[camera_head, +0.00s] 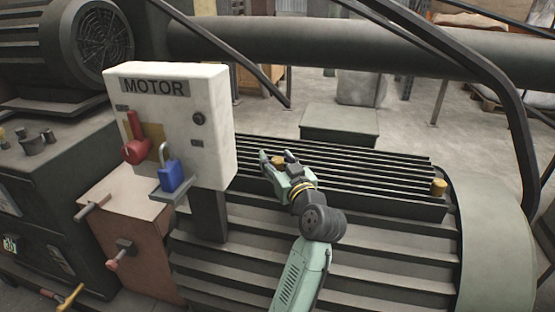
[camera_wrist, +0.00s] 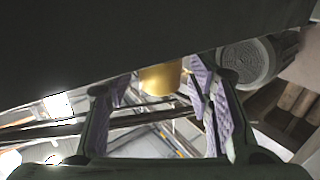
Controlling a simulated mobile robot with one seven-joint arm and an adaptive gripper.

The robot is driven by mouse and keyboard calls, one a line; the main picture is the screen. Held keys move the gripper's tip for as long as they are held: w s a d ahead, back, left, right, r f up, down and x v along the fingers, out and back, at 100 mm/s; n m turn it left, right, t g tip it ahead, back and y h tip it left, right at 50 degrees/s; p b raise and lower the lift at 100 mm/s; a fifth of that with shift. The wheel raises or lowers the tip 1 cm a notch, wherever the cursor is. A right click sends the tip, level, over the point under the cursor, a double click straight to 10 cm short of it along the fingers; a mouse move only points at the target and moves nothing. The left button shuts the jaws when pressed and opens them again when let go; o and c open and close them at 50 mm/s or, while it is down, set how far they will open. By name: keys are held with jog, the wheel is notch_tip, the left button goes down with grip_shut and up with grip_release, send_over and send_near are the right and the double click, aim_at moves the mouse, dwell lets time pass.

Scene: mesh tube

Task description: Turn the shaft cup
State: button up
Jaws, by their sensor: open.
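Two small brass cups sit on the ribbed grey-green machine housing (camera_head: 390,260). One brass cup (camera_head: 278,161) is at my gripper (camera_head: 274,158); the other brass cup (camera_head: 438,187) is at the right end of the slatted top. I cannot tell which one is the shaft cup. In the wrist view, the near brass cup (camera_wrist: 160,77) shows beyond and between the purple-padded fingers of my gripper (camera_wrist: 160,105). The fingers are apart, with a visible gap between them. I cannot tell whether they touch the cup. Dark surfaces hide part of it.
A white MOTOR box (camera_head: 214,120) with a red handle (camera_head: 136,145) and blue padlock (camera_head: 172,177) stands left of my gripper. A large horizontal pipe (camera_head: 300,45) and a bent dark bar (camera_head: 515,120) lie behind and right. Open floor shows behind the housing.

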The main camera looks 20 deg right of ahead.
jog(key=shift+c, duration=0.2)
grip_shut()
dwell(0.3)
jog(key=shift+a+m+h, duration=0.1)
jog(key=shift+m+h, duration=0.3)
jog(key=shift+h, duration=0.2)
jog(key=m+h, duration=0.2)
jog(key=h, duration=0.1)
jog(key=m+g+h, duration=0.1)
jog(key=h, duration=0.1)
jog(key=shift+a+m+h+p, duration=0.1)
jog(key=shift+m+h+p, duration=0.3)
jog(key=m+g+h+b, duration=0.1)
jog(key=m+g+h, duration=0.1)
jog(key=m+h, duration=0.1)
jog(key=shift+f+h+b, duration=0.1)
jog(key=shift+h+b, duration=0.3)
jog(key=shift+h, duration=0.2)
jog(key=shift+m+g+h+b, duration=0.85)
jog(key=shift+m+g+h, duration=0.05)
jog(key=shift+g+h, duration=0.2)
jog(key=shift+g, duration=0.3)
